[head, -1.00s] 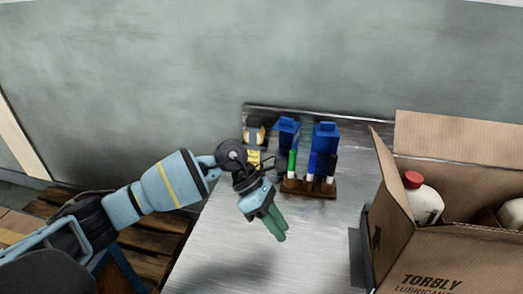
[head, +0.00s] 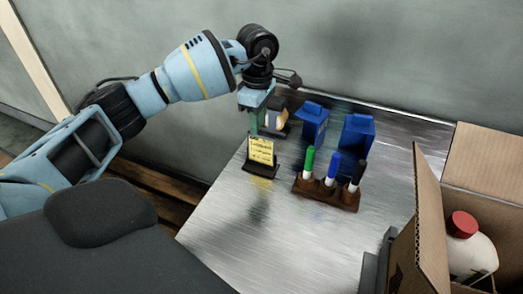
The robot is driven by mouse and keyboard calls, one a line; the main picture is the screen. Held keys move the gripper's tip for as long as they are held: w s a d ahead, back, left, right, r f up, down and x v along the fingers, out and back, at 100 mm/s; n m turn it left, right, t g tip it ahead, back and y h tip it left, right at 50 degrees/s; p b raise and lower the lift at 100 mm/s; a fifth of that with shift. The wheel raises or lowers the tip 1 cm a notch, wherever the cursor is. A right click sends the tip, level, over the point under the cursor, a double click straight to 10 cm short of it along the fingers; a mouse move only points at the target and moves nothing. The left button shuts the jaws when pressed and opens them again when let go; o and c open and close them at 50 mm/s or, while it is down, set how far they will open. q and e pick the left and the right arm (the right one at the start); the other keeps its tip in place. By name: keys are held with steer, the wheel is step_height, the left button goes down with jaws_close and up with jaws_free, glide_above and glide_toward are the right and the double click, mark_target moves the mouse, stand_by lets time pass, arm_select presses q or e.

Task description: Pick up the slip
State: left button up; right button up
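The slip is a small yellow note with dark writing (head: 261,151). It stands upright in a dark holder (head: 259,169) at the back left of the metal table. My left gripper (head: 254,125) points down at the slip's top edge, with a green finger showing just above and behind it. I cannot tell whether the fingers touch the slip or how far apart they are. My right gripper is not in view.
A wooden block with green, blue and black markers (head: 326,190) stands right of the slip. Blue containers (head: 314,122) and a dark-and-tan item (head: 275,116) stand behind. An open cardboard box (head: 431,220) with a red-capped white bottle (head: 470,247) is at right. The table's front middle is clear.

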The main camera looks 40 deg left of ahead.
mark_target(261, 137)
arm_select(q)
steer(key=shift+w+d+f, duration=0.15)
steer(key=shift+f, duration=1.25)
steer(key=shift+w+d+f, duration=0.1)
steer(key=shift+w+f, duration=0.05)
steer(key=shift+f, duration=1.25)
jaws_close()
